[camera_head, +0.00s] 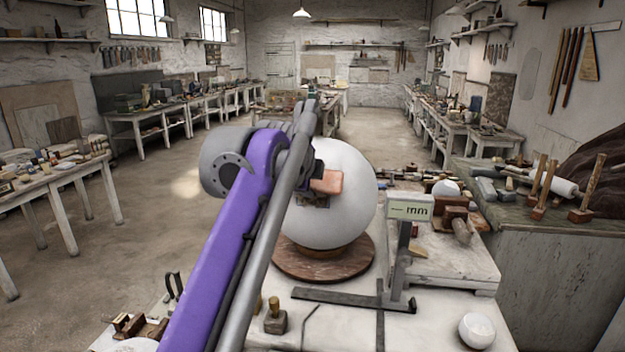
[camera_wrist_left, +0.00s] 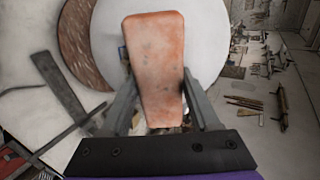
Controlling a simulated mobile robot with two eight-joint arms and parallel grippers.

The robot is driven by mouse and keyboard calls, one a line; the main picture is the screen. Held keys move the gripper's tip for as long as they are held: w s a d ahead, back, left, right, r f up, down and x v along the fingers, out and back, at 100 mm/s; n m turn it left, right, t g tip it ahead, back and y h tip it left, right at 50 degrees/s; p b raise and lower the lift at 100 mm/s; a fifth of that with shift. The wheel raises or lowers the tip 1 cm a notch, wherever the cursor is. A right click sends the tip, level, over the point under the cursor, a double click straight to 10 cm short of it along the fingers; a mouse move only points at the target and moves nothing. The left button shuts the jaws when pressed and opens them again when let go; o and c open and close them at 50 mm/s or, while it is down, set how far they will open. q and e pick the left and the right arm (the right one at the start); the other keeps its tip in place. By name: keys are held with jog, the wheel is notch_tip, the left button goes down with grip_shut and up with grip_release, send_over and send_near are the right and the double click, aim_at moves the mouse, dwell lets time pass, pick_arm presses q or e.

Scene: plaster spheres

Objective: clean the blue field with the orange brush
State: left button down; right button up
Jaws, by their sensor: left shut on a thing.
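A large white plaster sphere (camera_head: 350,215) stands on a round reddish-brown wooden base (camera_head: 340,268) on the white table. My left gripper (camera_wrist_left: 160,100) is shut on the orange brush (camera_wrist_left: 155,60), a worn block held between its two grey fingers. In the head view the brush (camera_head: 327,182) is in front of the sphere's upper left side; I cannot tell whether it touches. In the wrist view the sphere (camera_wrist_left: 205,45) shows behind the brush. A tiny bluish patch shows beside the brush; the rest of any blue field is hidden. My right gripper is not in view.
A height gauge marked "mm" (camera_head: 408,210) stands just right of the sphere. A stone slab (camera_head: 450,262) with tools lies behind it. A small white ball (camera_head: 477,330) sits at the front right. Mallets (camera_head: 590,190) stand on the right bench.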

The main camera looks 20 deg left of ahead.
aim_at(330, 180)
pick_arm(q)
jog(key=shift+w+d+f, duration=0.1)
jog(key=shift+w+d, duration=0.1)
jog(key=shift+d, duration=0.55)
jog(key=shift+w+d+f, duration=0.1)
jog(key=shift+w+d, duration=0.15)
jog(key=shift+d, duration=0.45)
jog(key=shift+w+d, duration=0.2)
jog(key=shift+d, duration=0.55)
jog(key=shift+s+a+r, duration=0.1)
jog(key=shift+s+a, duration=0.15)
jog(key=shift+a, duration=0.5)
jog(key=shift+s+a+r, duration=0.1)
jog(key=shift+s+a, duration=0.1)
jog(key=shift+a, duration=0.5)
jog(key=shift+s+a+r, duration=0.1)
jog(key=shift+s+a, duration=0.15)
jog(key=shift+a, duration=0.5)
jog(key=shift+f, duration=0.1)
jog(key=shift+w+d+f, duration=0.1)
jog(key=shift+w+d, duration=0.15)
jog(key=shift+d, duration=0.5)
jog(key=shift+w+d+f, duration=0.1)
jog(key=shift+w+d, duration=0.1)
jog(key=shift+d, duration=0.5)
jog(key=shift+w+d, duration=0.25)
jog(key=shift+d, duration=0.5)
jog(key=shift+a, duration=0.15)
